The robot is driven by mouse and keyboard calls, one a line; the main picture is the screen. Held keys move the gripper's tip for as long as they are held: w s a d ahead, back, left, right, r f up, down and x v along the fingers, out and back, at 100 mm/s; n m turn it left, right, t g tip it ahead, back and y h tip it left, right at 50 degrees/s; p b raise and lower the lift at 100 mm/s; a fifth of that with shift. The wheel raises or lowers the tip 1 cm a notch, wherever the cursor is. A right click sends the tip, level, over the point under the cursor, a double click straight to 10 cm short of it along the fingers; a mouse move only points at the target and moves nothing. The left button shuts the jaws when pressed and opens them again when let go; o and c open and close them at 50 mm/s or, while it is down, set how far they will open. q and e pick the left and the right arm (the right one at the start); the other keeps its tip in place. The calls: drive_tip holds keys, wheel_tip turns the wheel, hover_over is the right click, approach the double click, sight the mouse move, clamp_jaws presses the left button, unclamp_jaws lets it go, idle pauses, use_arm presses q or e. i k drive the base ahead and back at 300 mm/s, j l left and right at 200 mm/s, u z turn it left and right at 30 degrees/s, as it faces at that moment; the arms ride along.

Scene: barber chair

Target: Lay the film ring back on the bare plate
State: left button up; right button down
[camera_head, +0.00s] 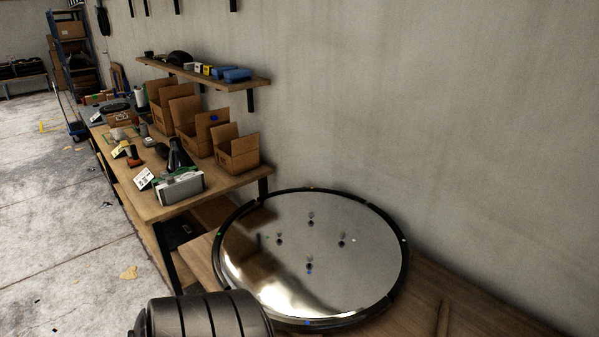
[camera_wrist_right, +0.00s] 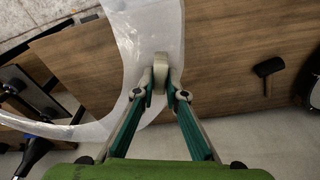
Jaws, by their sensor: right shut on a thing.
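The bare plate (camera_head: 330,215) is a large round mirror-like disc with a black rim, lying flat on a wooden bench in the head view. Several small studs stand near its middle. The film ring (camera_wrist_right: 152,28) is a translucent whitish band, seen only in part in the right wrist view. My right gripper (camera_wrist_right: 161,82) is shut on a small pale tab at the film ring's edge. The ring lies over a wooden surface in that view; I cannot tell its height. Neither the ring nor my right gripper shows in the head view. My left gripper is not in view.
A black mallet (camera_wrist_right: 267,70) lies on the wood in the wrist view. Behind the plate is a bare wall. A workbench (camera_head: 160,209) with open cardboard boxes (camera_head: 238,156) and tools stands to the left, under a wall shelf (camera_head: 215,80). Bare bench shows right of the plate.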

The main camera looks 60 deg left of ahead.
sight(309, 238)
drive_tip(key=j+u, duration=0.1)
drive_tip(key=u, duration=1.65)
drive_tip(key=i+j+u, duration=0.1)
drive_tip(key=j, duration=0.35)
drive_tip(key=j+u, duration=0.15)
drive_tip(key=j, duration=0.25)
drive_tip(key=i+j+u, duration=0.1)
drive_tip(key=j, duration=0.3)
drive_tip(key=i+j+u, duration=0.1)
drive_tip(key=j, duration=0.3)
drive_tip(key=i, duration=0.1)
